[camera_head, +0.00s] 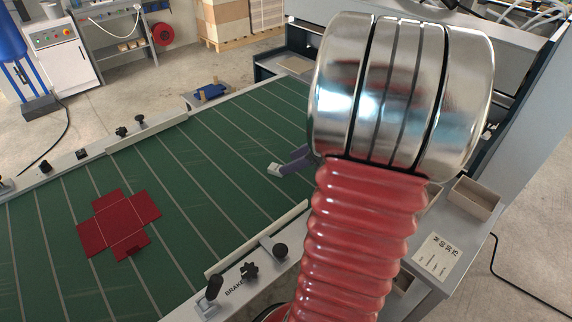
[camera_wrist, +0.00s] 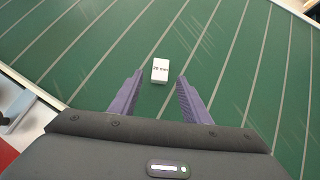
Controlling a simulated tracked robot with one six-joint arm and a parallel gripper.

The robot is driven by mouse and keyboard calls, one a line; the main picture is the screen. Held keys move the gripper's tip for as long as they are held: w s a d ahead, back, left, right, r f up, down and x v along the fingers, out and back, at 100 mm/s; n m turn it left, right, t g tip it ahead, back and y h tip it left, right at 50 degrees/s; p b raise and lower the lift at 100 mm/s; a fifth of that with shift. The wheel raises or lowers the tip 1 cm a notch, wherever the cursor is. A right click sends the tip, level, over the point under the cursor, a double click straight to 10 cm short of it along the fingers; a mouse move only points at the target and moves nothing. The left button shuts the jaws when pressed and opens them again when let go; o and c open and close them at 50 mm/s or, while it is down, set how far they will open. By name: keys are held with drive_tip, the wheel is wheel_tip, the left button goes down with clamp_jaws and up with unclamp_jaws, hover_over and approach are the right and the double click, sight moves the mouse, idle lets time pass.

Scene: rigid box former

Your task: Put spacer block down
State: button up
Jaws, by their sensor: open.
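The spacer block (camera_wrist: 160,70) is a small white block with dark lettering on its upper face. In the wrist view it lies on the green slatted belt (camera_wrist: 65,65), at the tips of my gripper. My gripper (camera_wrist: 160,77) has two purple fingers, spread apart with a gap on each side of the block. In the head view the purple gripper (camera_head: 292,161) is low over the belt, with the white block (camera_head: 274,169) at its tip. My arm hides part of the belt there.
A flat red cross-shaped box blank (camera_head: 118,222) lies on the belt at left. Black knobs (camera_head: 250,271) stand on the near rail, and a blue fixture (camera_head: 210,92) sits on the far rail. A small open tray (camera_head: 475,199) and a work-order card (camera_head: 437,255) are at right.

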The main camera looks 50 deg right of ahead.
drive_tip(key=v, duration=0.7)
idle(0.7)
